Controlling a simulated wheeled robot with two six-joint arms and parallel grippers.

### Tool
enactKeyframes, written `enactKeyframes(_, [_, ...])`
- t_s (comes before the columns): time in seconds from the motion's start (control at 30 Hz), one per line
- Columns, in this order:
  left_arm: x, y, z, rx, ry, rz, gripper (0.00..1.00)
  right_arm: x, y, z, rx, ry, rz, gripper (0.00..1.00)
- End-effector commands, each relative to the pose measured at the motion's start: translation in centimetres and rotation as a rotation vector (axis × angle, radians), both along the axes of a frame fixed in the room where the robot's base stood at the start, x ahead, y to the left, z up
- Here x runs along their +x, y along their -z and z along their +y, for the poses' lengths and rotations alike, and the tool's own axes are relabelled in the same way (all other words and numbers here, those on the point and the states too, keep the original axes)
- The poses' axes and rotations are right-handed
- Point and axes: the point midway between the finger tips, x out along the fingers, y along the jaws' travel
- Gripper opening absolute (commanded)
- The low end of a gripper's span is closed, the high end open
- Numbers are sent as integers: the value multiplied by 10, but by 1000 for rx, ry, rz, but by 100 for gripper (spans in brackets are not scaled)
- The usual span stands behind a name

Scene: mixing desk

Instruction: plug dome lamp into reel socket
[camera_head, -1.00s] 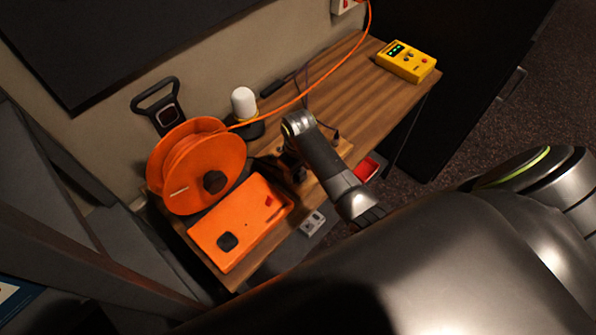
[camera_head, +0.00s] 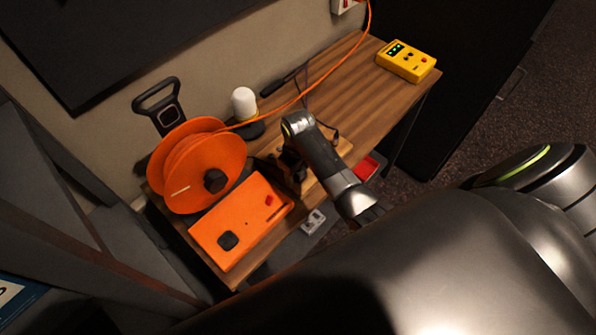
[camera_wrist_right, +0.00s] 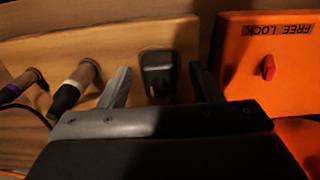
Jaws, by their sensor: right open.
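The dome lamp (camera_head: 243,100) has a white dome on a dark base and stands near the wall. The orange cable reel (camera_head: 185,180) stands left of it, with an orange panel (camera_head: 205,225) in front carrying a black socket-like square (camera_head: 228,240) and a red knob (camera_head: 269,200). My right gripper (camera_head: 290,168) is over a light wooden holder. In the right wrist view its jaws (camera_wrist_right: 163,85) are open around a black plug-like piece (camera_wrist_right: 157,72) standing in the wood, with gaps on both sides. Whether this belongs to the lamp is unclear. My left gripper is not in view.
In the right wrist view, two cable connectors (camera_wrist_right: 78,85) (camera_wrist_right: 22,84) stand left of the jaws; the panel, labelled FREE LOCK, lies right. A yellow device (camera_head: 406,61) is at the desk's far end. An orange cable (camera_head: 340,65) runs above the desk to the wall.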

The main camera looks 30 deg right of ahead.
Motion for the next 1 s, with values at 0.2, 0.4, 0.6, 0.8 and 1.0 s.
enactKeyframes(0.2, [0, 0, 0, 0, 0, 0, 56, 0, 0, 0, 0, 0, 0, 40])
enactKeyframes(0.4, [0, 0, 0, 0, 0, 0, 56, 0, 0, 0, 0, 0, 0, 14])
enactKeyframes(0.6, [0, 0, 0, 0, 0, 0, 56, 0, 0, 0, 0, 0, 0, 0])
enactKeyframes(0.8, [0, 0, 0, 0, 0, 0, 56, 0, -6, 0, 0, 0, -1, 0])
enactKeyframes(1.0, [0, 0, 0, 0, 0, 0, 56, 1, -14, 0, 0, 0, -1, 0])
